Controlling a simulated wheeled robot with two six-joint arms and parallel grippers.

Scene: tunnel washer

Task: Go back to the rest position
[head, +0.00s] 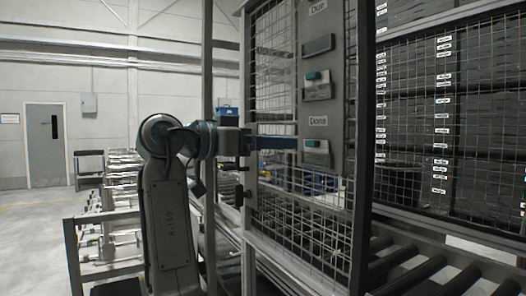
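My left arm rises at the lower left of the head view and bends right at a teal and grey elbow. Its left gripper (285,143) reaches across the mesh gate, with blue fingers ending beside the grey panel, at about the height of the "Done" label. I see the fingers side-on and cannot tell whether they are open or shut, or whether they touch the panel. Nothing shows clearly in them. The grey panel (315,107) has "Due" and "Done" labels and several pockets. A teal piece shows in the middle pocket (316,86) and the lower pocket (317,152). My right gripper is not in view.
The wire mesh gate (300,222) stands close in front, with dark uprights. A roller conveyor (430,280) runs at the lower right before a mesh-fronted wall of dark labelled compartments (480,130). Metal racks (120,215) stand behind the arm. Floor is open near the grey door (45,145).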

